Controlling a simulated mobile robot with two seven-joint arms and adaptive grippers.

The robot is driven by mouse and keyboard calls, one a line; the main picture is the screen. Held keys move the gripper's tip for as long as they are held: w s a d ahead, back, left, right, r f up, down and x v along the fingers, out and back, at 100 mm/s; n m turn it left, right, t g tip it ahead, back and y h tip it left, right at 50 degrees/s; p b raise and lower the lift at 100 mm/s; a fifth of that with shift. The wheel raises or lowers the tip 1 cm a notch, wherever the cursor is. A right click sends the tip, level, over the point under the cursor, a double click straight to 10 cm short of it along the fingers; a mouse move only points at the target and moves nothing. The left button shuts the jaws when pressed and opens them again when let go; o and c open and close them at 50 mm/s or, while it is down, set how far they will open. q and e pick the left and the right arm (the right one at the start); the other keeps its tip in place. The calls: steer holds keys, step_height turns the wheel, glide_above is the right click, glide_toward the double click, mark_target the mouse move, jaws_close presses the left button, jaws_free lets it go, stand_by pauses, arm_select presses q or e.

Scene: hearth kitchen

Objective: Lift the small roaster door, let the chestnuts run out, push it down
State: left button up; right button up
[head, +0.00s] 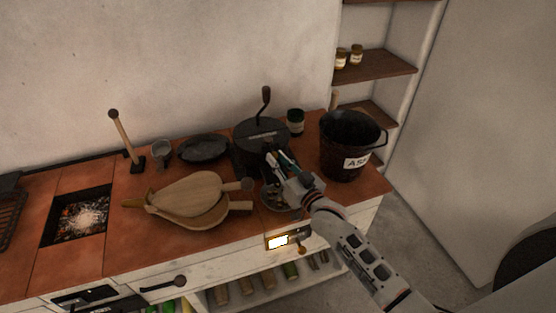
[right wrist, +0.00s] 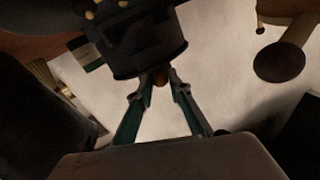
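The roaster (head: 262,133) is a dark drum with a crank on top, standing at the back right of the counter. In the right wrist view its dark body (right wrist: 150,50) fills the top middle. My right gripper (head: 272,158) is at the roaster's front. In the right wrist view its fingertips (right wrist: 162,80) close in on a small brown knob (right wrist: 160,77) just under the dark body. A round dish (head: 272,203) is partly hidden below the gripper. My left gripper is out of view.
A black ash bucket (head: 340,135) stands close to the right of my arm. Wooden bellows (head: 185,195) lie to the left, near a dark pan (head: 203,148) and grey cup (head: 161,151). A glowing fire pit (head: 80,215) is at far left. A dark jar (head: 295,121) stands behind.

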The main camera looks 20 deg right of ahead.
steer(key=shift+f+b, duration=1.2)
steer(key=shift+f, duration=1.15)
jaws_close()
steer(key=shift+r, duration=0.1)
steer(key=o, duration=0.9)
jaws_free()
steer(key=shift+o, duration=0.2)
steer(key=v, duration=1.2)
steer(key=shift+r, duration=0.1)
